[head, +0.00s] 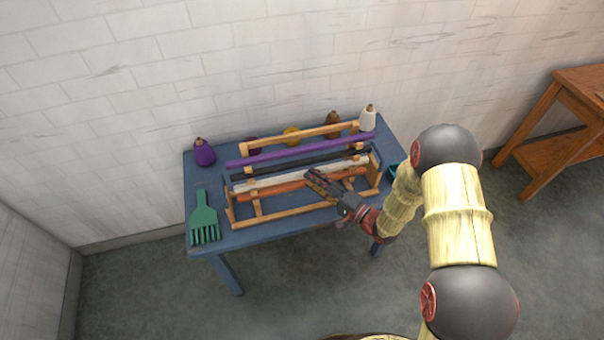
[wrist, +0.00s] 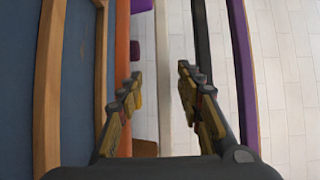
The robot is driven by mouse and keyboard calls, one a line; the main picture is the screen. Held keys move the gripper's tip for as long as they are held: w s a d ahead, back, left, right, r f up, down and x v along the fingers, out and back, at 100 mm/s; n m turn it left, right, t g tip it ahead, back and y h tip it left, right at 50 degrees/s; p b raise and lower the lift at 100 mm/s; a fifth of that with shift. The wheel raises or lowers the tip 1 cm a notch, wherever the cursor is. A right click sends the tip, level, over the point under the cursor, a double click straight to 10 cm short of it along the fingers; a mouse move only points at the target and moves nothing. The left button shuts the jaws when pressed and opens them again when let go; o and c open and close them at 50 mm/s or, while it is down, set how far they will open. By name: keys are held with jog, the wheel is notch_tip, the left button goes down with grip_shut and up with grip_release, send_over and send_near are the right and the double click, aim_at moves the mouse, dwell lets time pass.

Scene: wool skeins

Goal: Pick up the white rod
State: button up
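The white rod (head: 275,180) lies across a wooden rack on the blue table, between an orange rod (head: 285,187) and a black rod (head: 290,165). My gripper (head: 318,183) is over the front part of the rack, above the white and orange rods, and hides part of them. In the wrist view my gripper (wrist: 160,72) is open, its two fingers apart. The white rod (wrist: 163,60) runs lengthwise between the fingers in that view, with no contact visible. The orange rod (wrist: 122,50) is to the left and the black rod (wrist: 202,40) to the right. How far the fingertips are above the rod is unclear.
A purple rod (head: 300,151) lies farther back on the rack (head: 285,213). A green comb (head: 203,222) and a purple cone (head: 204,153) are at the left of the table (head: 230,240). A brown cone (head: 332,126) and a white cone (head: 368,119) stand near the wall.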

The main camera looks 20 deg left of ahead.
aim_at(303, 172)
jog(key=b+x, duration=0.1)
jog(key=x, duration=0.3)
jog(key=shift+a+r, duration=0.2)
jog(key=shift+a, duration=0.05)
jog(key=shift+c, duration=0.7)
jog(key=c, duration=0.8)
grip_shut()
